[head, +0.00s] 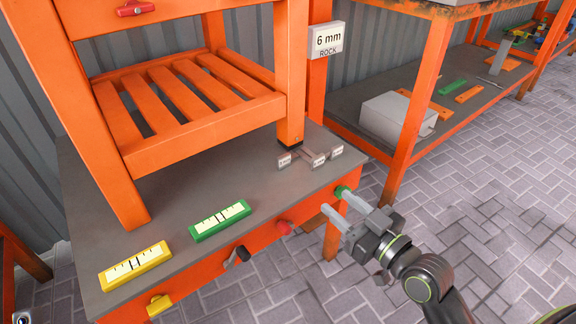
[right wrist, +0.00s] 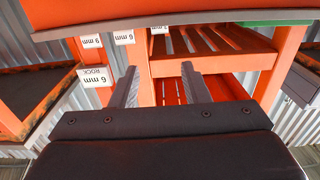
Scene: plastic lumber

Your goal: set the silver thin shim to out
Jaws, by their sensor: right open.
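Small shims with white label tags (head: 318,160) sit by the dark foot of the orange frame's near right leg, on the grey bench top (head: 265,178). They look greyish and thin; I cannot tell for sure which one is the silver thin shim, nor how far any is pushed in. Label tags also show in the right wrist view (right wrist: 123,37). My right gripper (head: 335,200) is open and empty, in front of the bench's right front corner. Its fingers point left, and one tip overlaps the green knob (head: 341,192) in the picture. My left gripper is not in view.
Yellow (head: 135,265) and green (head: 219,220) level gauges lie along the bench's front. Red (head: 284,228), black (head: 240,254) and yellow (head: 159,304) knobs stick out of the front edge. A "6 mm ROCK" sign (head: 328,40) hangs on a post. Paved floor at right is clear.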

